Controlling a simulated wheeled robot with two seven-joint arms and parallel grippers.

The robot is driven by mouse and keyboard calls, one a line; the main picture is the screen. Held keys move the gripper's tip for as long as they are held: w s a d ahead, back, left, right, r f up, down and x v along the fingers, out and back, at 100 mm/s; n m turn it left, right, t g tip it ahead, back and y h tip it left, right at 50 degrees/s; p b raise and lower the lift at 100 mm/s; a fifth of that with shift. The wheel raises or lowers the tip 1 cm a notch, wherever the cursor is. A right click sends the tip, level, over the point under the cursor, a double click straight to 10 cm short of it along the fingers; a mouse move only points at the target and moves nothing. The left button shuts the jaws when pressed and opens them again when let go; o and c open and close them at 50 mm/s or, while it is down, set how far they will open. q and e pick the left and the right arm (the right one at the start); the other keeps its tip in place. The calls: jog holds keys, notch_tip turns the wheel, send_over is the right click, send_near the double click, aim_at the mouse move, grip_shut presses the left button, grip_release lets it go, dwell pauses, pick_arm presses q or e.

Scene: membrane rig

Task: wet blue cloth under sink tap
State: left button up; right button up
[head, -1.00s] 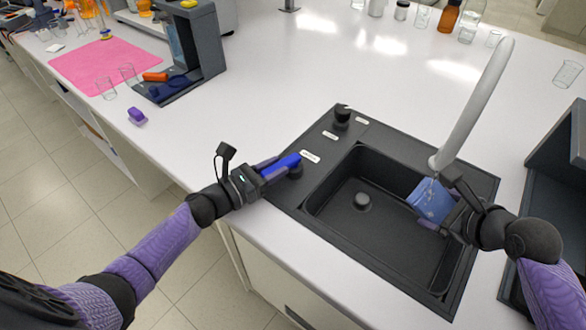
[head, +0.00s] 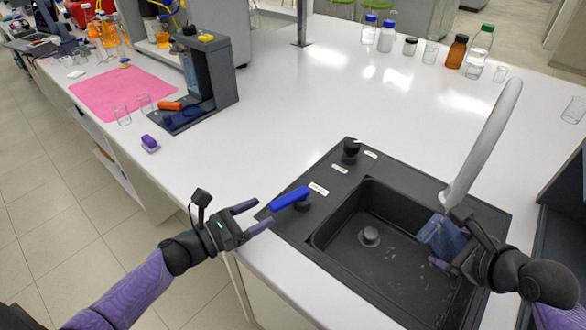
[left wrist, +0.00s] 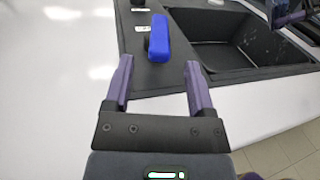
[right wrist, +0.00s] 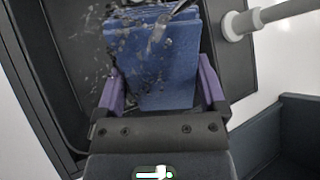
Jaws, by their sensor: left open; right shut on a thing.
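The blue cloth (head: 437,238) is in my right gripper (head: 446,251), below the white tap (head: 484,145) and over the right side of the black sink basin (head: 345,238). The right wrist view shows the cloth (right wrist: 150,85) as a folded block between both fingers, with clear water and drops on and around it. The tap (right wrist: 275,15) also shows there at upper right. The blue tap lever (head: 290,198) sits on the sink's left rim. My left gripper (head: 261,214) is open and empty, just left of the lever. In the left wrist view the lever (left wrist: 158,40) stands ahead of the fingers, apart from them.
A black knob (head: 351,151) stands on the sink's back rim. A pink mat (head: 125,90), glass beakers and a grey dispenser stand far left. Several bottles (head: 457,51) line the back. The white counter between is clear. A dark box edge (head: 565,215) is at right.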

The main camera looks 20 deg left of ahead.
pick_arm(q)
jog(key=v, duration=0.5)
jog(key=shift+s+a, duration=0.2)
jog(key=shift+s, duration=0.1)
